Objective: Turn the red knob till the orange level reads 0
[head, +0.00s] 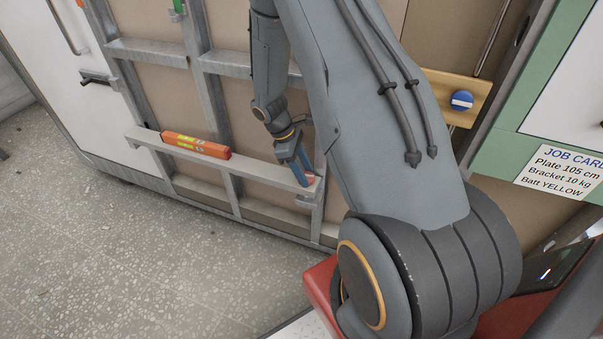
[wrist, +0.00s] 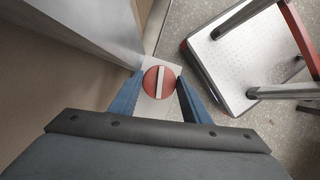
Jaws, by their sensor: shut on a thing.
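The red knob (wrist: 151,82) has a pale bar across its face, standing nearly upright in the wrist view. It sits on a light plate between the two blue fingers of my gripper (wrist: 156,90), which is shut on it. In the head view my gripper (head: 302,172) reaches down to the right end of a metal rail, and the knob is mostly hidden there. The orange level (head: 182,140) lies along the same rail to the left, with yellow-green windows. It tilts down to the right in the picture; its reading is too small to make out.
The metal rail (head: 258,170) belongs to a stud frame with tan panels behind. A blue knob (head: 462,100) on a wooden block and a job card (head: 560,172) are at the right. Speckled floor (head: 130,250) lies open in front.

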